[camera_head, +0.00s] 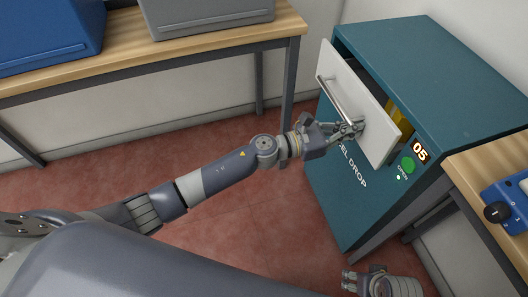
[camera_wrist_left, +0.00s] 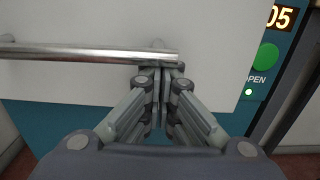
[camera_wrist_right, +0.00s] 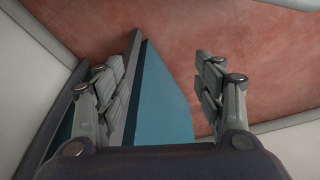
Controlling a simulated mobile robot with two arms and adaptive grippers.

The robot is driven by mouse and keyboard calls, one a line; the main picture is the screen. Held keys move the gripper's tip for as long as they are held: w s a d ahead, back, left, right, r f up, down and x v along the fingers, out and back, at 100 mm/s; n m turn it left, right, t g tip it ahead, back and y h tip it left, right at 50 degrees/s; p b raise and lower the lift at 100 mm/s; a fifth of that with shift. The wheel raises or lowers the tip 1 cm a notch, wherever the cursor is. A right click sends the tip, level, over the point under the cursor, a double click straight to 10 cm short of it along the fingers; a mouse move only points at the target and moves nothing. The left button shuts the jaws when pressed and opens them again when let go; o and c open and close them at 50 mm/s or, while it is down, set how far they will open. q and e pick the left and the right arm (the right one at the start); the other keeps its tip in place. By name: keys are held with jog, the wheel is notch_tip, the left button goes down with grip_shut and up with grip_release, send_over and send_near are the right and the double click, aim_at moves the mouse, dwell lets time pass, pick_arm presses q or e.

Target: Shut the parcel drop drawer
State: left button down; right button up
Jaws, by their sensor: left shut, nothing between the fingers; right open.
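The parcel drop drawer (camera_head: 362,112) has a white front and stands part way out of a teal cabinet (camera_head: 425,62). Something yellow (camera_head: 399,112) shows behind the front. A metal bar handle (camera_head: 335,98) runs across the front. My left gripper (camera_head: 358,128) is shut and empty at the handle's right end. In the left wrist view its fingertips (camera_wrist_left: 160,68) are close to the white front, just below the handle (camera_wrist_left: 85,52); whether they touch cannot be told. My right gripper (camera_head: 348,282) is low in the head view; in the right wrist view its fingers (camera_wrist_right: 165,75) are open and empty.
A green OPEN button (camera_head: 408,164) and an "05" sign (camera_head: 420,152) are on the cabinet beside the drawer. A wooden table with a blue device (camera_head: 508,205) stands at right. Another table (camera_head: 130,60) with blue and grey boxes stands at back left. Red floor is clear between.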

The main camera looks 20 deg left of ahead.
aim_at(357, 139)
pick_arm(q)
jog(key=x, duration=0.3)
jog(key=shift+r, duration=0.15)
pick_arm(e)
jog(key=shift+w+v, duration=0.15)
jog(key=shift+v, duration=0.55)
jog(key=shift+w+v, duration=0.1)
jog(key=shift+v, duration=0.65)
jog(key=shift+a, duration=0.1)
pick_arm(q)
jog(key=shift+w+b, duration=0.1)
jog(key=shift+b, duration=0.25)
